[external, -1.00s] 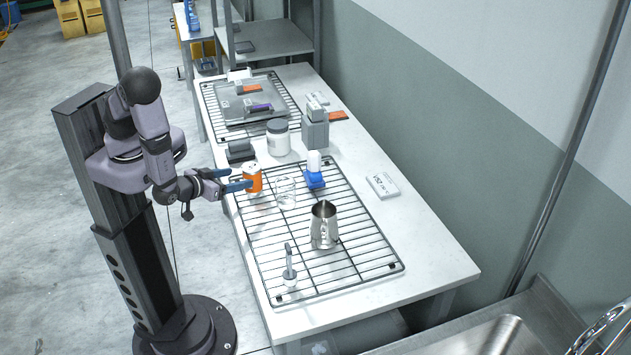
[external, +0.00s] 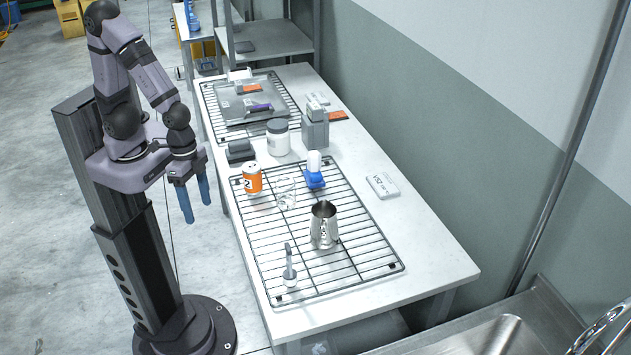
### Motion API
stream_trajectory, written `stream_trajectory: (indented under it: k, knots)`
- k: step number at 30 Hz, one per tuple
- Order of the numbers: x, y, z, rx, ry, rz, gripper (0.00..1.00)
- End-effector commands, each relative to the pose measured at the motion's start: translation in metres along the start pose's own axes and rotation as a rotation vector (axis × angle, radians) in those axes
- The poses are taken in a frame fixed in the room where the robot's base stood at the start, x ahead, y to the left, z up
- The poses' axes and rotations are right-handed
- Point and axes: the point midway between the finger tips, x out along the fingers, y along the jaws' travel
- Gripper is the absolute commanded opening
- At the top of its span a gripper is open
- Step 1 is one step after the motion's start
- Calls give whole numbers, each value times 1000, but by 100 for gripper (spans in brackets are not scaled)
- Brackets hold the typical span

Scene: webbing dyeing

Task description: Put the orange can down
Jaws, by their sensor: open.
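The orange can (external: 252,179) stands upright on the near wire rack (external: 352,277), at the rack's far left corner. It has a white top and a white label with a dark mark. My gripper (external: 196,208) is open and empty, with its blue fingers pointing down. It hangs off the table's left edge, to the left of the can and clear of it.
A glass beaker (external: 286,194) stands just right of the can, with a blue-and-white item (external: 314,172) beyond it. A metal pitcher (external: 324,225) stands on the rack. A white jar (external: 278,138) and a dark block (external: 240,151) are behind the can. The rack's front right is clear.

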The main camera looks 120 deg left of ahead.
Motion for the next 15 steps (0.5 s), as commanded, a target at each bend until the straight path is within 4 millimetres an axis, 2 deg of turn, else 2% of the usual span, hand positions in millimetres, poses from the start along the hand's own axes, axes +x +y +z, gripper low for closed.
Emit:
stream_trajectory:
  k: [3,6,15]
  knots:
    - [-17,-21,19,88,-66,-57,64]
    - [-26,-34,30,131,-106,-94,64]
    - [-30,-41,36,154,-131,-117,64]
